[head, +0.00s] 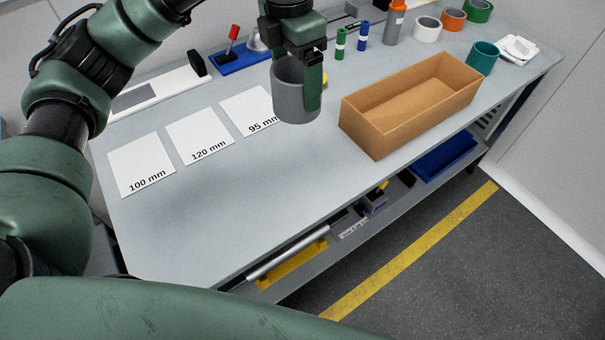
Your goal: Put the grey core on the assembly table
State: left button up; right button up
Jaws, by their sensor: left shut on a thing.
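The grey core (289,98) is a hollow grey cylinder, upright, in the middle upper part of the head view. My left gripper (313,88) comes down from above and is shut on its wall, with one green finger in front of the core's right side. The core is over the assembly table (230,195), a long light-grey top; I cannot tell whether its base touches the surface. Its lower edge is near the right corner of the card marked 95 mm (250,110). My right gripper is not in view.
An open cardboard box (378,140) stands right of the core. Cards marked 100 mm (140,163) and 120 mm (199,135) lie to the left. Markers, tape rolls and a teal cylinder (483,57) line the back right. The table's front left is clear.

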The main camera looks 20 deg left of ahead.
pick_arm(q)
jog(key=shift+w+d+f+n+p, duration=0.2)
jog(key=shift+f+n, duration=0.6)
jog(key=shift+f, duration=2.65)
jog(key=shift+w+d+f+n+p, duration=0.2)
jog(key=shift+f+n, duration=0.6)
jog(key=shift+f, duration=2.65)
jog(key=shift+w+a+f+n+p, duration=0.2)
jog(key=shift+f+n, duration=0.6)
jog(key=shift+f, duration=2.65)
jog(key=shift+d+f, duration=0.1)
jog(key=shift+d, duration=0.05)
jog(key=o, duration=1.5)
jog(key=shift+c, duration=0.2)
jog(key=shift+r, duration=0.4)
notch_tip(320, 180, up, 12)
jog(key=b, duration=0.1)
jog(key=shift+s+f+b, duration=0.25)
jog(key=shift+s+b, duration=0.1)
jog(key=shift+s, duration=0.05)
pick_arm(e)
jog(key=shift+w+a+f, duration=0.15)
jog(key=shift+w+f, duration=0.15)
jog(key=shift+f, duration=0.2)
